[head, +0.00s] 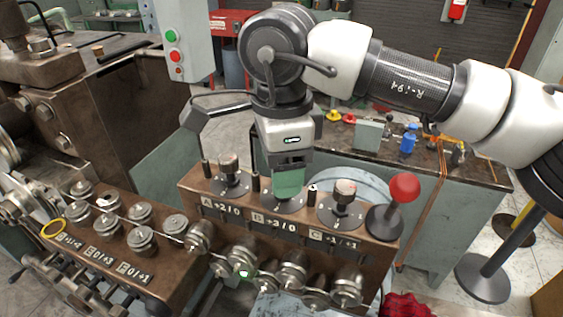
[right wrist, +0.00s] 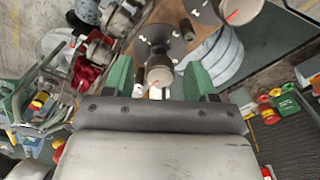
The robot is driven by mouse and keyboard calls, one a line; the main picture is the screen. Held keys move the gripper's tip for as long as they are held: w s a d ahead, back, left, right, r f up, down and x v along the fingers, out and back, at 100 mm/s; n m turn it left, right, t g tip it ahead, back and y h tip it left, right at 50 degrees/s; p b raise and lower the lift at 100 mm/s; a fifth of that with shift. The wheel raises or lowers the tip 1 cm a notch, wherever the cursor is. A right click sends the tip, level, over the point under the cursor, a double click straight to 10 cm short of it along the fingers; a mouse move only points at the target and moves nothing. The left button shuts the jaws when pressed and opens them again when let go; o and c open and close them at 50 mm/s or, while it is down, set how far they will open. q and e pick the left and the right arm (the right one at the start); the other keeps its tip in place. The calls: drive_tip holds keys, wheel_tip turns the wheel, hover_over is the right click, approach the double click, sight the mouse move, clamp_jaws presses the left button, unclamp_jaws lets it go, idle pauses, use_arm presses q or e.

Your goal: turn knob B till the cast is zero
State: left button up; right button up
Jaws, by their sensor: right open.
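My right gripper (head: 288,190) points down over the middle of the brown control box, at the dial of knob B (head: 283,205). The gripper hides the knob itself in the head view. My left gripper is not in view.
Knob A (head: 229,162) stands left of the gripper and knob C (head: 344,191) right of it. A red ball lever (head: 405,187) rises at the box's right end. Several straightening rollers (head: 198,235) line the front.

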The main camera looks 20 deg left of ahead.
drive_tip(key=c, duration=0.9)
drive_tip(key=m+b, duration=0.3)
drive_tip(key=shift+f+m, duration=0.1)
drive_tip(key=shift+m, duration=0.3)
drive_tip(key=m+b, duration=0.2)
drive_tip(key=m, duration=0.2)
drive_tip(key=shift+w+m+b, duration=0.1)
drive_tip(key=shift+m+b, duration=0.2)
drive_tip(key=m+b, duration=0.1)
drive_tip(key=m, duration=0.3)
drive_tip(key=shift+b, duration=0.4)
drive_tip(key=shift+w+r+m+b, duration=0.15)
drive_tip(key=shift+m+b, duration=0.7)
drive_tip(key=shift+m, duration=1.85)
drive_tip(key=shift+r, duration=0.1)
